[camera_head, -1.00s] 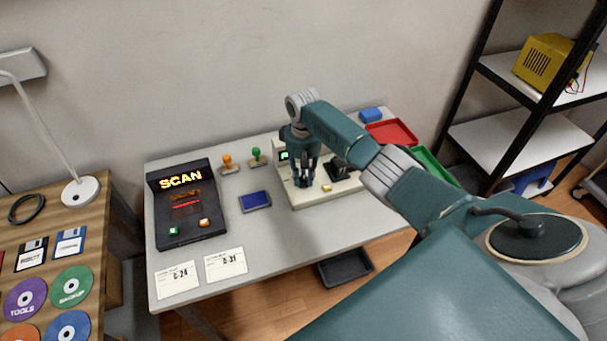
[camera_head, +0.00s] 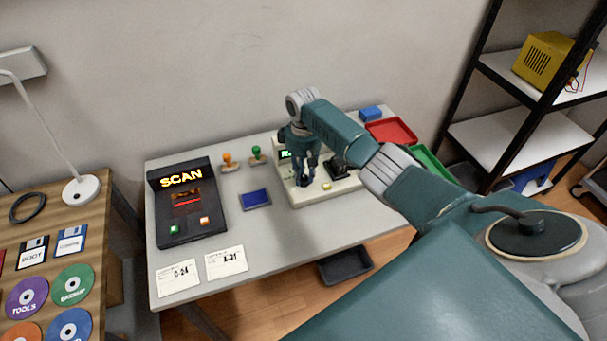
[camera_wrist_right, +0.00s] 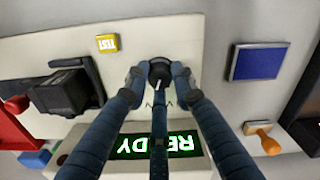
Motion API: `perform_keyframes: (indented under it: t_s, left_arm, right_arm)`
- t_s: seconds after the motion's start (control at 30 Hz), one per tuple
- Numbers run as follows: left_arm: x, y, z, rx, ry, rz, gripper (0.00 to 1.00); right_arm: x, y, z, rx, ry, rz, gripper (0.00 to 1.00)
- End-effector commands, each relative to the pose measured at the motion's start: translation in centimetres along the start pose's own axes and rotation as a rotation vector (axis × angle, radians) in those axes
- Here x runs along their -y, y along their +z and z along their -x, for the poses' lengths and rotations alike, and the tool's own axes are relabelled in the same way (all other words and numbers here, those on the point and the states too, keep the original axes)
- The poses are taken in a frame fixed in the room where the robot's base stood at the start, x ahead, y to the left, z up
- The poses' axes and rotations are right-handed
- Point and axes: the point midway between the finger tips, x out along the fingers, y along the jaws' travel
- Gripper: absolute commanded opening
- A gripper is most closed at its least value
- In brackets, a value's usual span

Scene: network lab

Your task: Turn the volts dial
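The volts dial (camera_wrist_right: 160,72) is a small round black knob with a light mark, on a cream bench unit (camera_wrist_right: 215,50). My right gripper (camera_wrist_right: 158,80) has its fingers around the dial, one fingertip on each side and a third finger below it in the wrist view. The fingertips are apart and very close to the knob; firm contact cannot be made out. In the head view my right gripper (camera_head: 304,178) points down at the unit, and its fingers largely hide the dial. A green display (camera_wrist_right: 155,145) reads READY, upside down in the wrist view. My left gripper is not in view.
A yellow TEST button (camera_wrist_right: 107,43) and a black clamp-like part (camera_wrist_right: 75,90) are near the dial. A blue pad (camera_head: 255,199), two stamps (camera_head: 229,162) and the SCAN box (camera_head: 187,205) stand left. Red (camera_head: 391,132) and green trays lie right.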

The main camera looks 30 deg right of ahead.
Motion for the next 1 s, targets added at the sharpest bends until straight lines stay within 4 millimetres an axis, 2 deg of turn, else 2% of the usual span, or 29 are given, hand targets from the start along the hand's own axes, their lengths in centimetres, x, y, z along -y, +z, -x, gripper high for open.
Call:
perform_keyframes:
  t_s: [0.03,0.1,0.47,0.57,0.8,1.0]
  left_arm:
    - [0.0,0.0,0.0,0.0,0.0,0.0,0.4]
    - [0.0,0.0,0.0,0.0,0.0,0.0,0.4]
    - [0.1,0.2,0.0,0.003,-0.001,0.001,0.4]
    - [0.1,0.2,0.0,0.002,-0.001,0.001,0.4]
    - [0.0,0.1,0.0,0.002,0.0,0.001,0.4]
    - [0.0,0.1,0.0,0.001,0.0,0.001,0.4]
  right_arm:
    - [0.0,-0.1,0.1,-0.003,0.001,0.0,0.34]
    - [0.0,-0.1,0.1,-0.002,0.001,0.0,0.43]
    - [0.0,-0.1,0.7,-0.002,0.0,0.0,0.43]
    - [-0.1,-0.1,2.0,-0.003,0.001,0.0,0.43]
    - [-0.1,-0.2,7.2,-0.006,0.002,0.0,0.43]
    - [0.0,-0.1,10.6,-0.005,0.002,0.0,0.43]
